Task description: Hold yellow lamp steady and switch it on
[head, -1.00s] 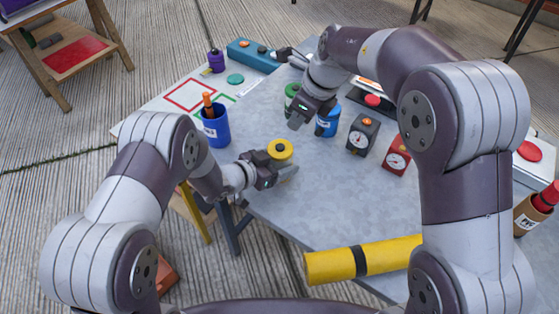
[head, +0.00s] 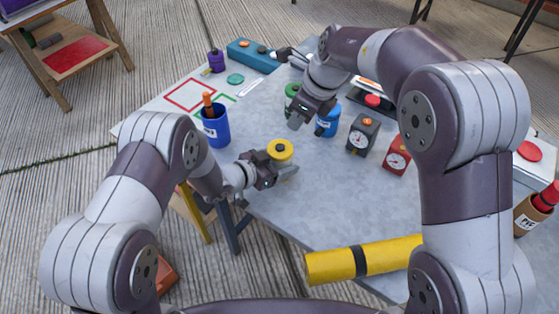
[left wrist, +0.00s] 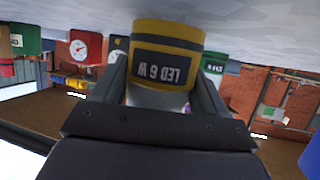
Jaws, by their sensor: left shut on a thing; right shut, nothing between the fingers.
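The yellow lamp (head: 280,149) stands near the front left edge of the grey table, with a dark button on its top. In the left wrist view the lamp (left wrist: 168,42) shows a dark label reading "LED 6 W", upside down, between the two fingers. My left gripper (head: 283,174) is shut on the lamp from the near side, low on its body. My right gripper (head: 294,122) is shut and empty, pointing down over the table, above and to the right of the lamp and apart from it.
A blue can (head: 327,122) and a green can (head: 291,92) stand beside the right gripper. A dark gauge box (head: 361,138) and a red gauge box (head: 396,157) stand to the right. A blue cup (head: 215,127) is at left. A yellow tube (head: 330,265) lies in front.

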